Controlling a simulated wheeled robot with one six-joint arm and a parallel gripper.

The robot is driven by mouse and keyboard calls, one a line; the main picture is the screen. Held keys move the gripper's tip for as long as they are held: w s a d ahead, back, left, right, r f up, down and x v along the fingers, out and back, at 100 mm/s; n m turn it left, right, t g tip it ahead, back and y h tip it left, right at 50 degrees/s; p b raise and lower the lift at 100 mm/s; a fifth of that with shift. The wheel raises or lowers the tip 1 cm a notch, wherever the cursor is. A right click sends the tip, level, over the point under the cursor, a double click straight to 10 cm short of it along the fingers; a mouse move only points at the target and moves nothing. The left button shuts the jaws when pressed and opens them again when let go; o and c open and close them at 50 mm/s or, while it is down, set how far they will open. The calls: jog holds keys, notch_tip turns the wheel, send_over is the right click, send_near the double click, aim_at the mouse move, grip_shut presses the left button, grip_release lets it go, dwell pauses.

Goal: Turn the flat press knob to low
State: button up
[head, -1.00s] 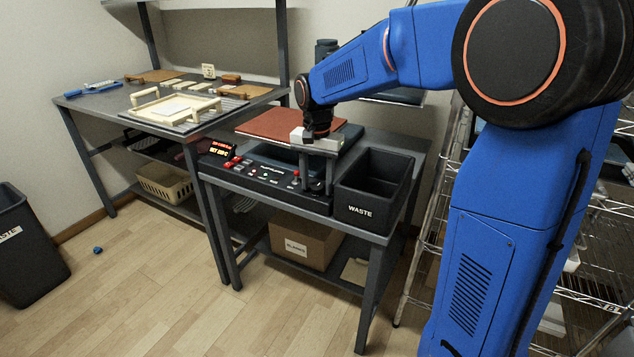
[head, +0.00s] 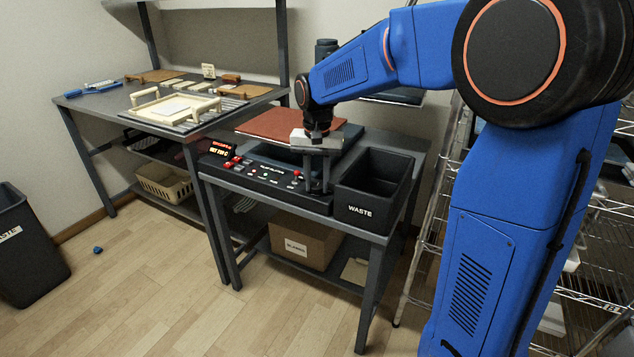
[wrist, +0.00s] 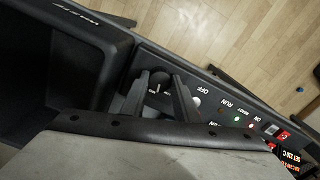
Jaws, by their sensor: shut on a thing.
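The flat press (head: 265,172) stands on the grey cart, its dark control panel along the front edge. In the wrist view, the round black knob (wrist: 159,79) sits at the panel's end beside the waste bin, with a small white mark on it. My gripper (wrist: 158,92) points down with its two dark fingers on either side of the knob, shut on it. In the head view, my gripper (head: 316,188) is at the panel's right end, and its fingers hide most of the knob. I cannot read the knob's setting.
The black waste bin (head: 372,190) stands close to the right of my gripper. A lit display (head: 221,149), red buttons and small lights lie along the panel to the left. A reddish-brown pad (head: 278,124) lies behind. A workbench (head: 95,103) stands further left.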

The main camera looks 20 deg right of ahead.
aim_at(317, 186)
jog(key=n, duration=0.3)
jog(key=shift+n, duration=2.2)
jog(key=o, duration=1.1)
jog(key=shift+c, duration=0.2)
jog(key=shift+r, duration=0.15)
notch_tip(317, 186, up, 17)
jog(key=shift+r, duration=0.1)
